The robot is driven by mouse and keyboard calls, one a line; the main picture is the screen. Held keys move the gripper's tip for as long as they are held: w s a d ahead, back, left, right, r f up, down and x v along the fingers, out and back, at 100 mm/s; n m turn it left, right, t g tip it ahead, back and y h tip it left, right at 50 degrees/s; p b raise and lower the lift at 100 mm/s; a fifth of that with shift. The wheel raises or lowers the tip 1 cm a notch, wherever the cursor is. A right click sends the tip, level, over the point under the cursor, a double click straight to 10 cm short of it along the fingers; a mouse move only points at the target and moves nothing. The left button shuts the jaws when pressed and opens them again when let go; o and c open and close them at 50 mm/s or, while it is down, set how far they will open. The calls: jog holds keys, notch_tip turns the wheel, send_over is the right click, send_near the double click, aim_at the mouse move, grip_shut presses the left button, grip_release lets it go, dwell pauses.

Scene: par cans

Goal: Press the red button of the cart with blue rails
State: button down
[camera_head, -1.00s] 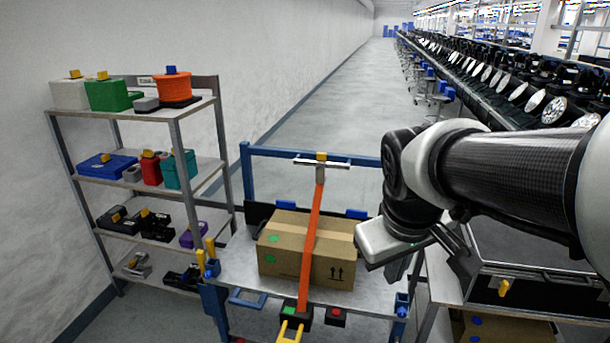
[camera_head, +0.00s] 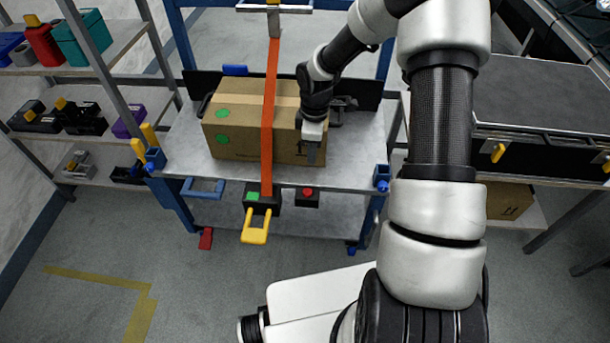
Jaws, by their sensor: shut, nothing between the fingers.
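The cart with blue rails (camera_head: 178,160) stands in front of me with a grey top deck. On its front edge sits a small black box with a red button (camera_head: 308,191). Left of it is a black box with a green button (camera_head: 252,196) and a yellow handle (camera_head: 255,228). A cardboard box (camera_head: 235,130) lies on the deck under an orange strap (camera_head: 268,120). My gripper (camera_head: 312,152) points down in front of the box's right part, a little above and behind the red button and apart from it. Its fingers are shut and look empty.
A shelf unit (camera_head: 120,75) with bins stands at the left. A dark-topped bench (camera_head: 550,90) with a yellow latch stands at the right. A red pedal (camera_head: 206,238) is near the floor at the cart's front left. The floor in front is clear, with yellow tape.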

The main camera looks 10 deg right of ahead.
jog(key=shift+w+a+f, duration=0.1)
jog(key=shift+w+f, duration=0.2)
jog(key=shift+f, duration=0.35)
jog(key=shift+s, duration=0.1)
jog(key=b, duration=0.3)
send_near(308, 191)
notch_tip(308, 191, down, 6)
jog(key=shift+f, duration=0.2)
